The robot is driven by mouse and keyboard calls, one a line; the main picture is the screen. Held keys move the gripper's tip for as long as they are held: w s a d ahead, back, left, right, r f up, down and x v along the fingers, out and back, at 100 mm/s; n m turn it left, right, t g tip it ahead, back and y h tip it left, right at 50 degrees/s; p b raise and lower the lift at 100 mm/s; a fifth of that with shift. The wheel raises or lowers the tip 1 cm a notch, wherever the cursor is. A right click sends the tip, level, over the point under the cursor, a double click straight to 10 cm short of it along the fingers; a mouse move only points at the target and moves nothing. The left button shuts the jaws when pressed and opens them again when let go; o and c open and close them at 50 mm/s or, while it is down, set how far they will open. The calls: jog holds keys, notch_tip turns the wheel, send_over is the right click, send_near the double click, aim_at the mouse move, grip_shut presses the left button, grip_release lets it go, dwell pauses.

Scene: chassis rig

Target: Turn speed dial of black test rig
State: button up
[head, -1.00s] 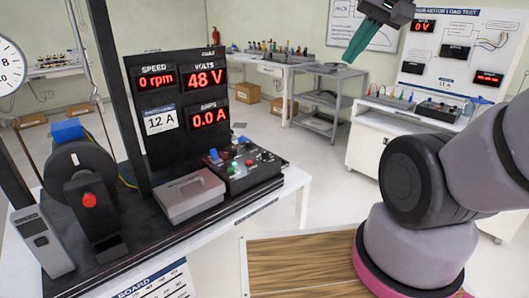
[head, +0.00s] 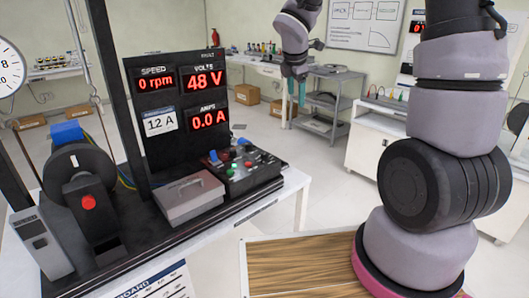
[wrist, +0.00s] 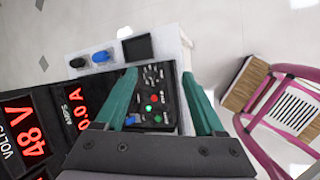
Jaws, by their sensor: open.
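The black test rig (head: 165,60) stands at the left in the head view, its displays reading 0 rpm, 48 V and 0.0 A. Its black control box (head: 262,165) carries small coloured buttons and knobs; I cannot tell which is the speed dial. My gripper (head: 295,92) is up and behind the box in the head view, fingers pointing down, open and empty. In the wrist view my gripper (wrist: 158,77) has its teal fingers spread either side of the control panel (wrist: 155,97), with a green button (wrist: 149,108) and a red button (wrist: 155,97) between them.
A grey lidded box (head: 190,197) sits left of the control box. A wheel with a blue block (head: 67,132) stands further left. A grey shelf cart (head: 325,105) and a white bench (head: 370,140) stand behind. A wooden-topped surface (head: 300,262) is at the front.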

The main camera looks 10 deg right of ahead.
jog(key=w+a+f+n, duration=0.4)
jog(key=a+f+n, duration=0.15)
jog(key=f, duration=0.25)
jog(key=n+y, duration=0.1)
jog(key=n, duration=0.6)
send_near(264, 153)
jog(key=x, duration=0.9)
jog(key=shift+w+d+r, duration=0.1)
grip_shut()
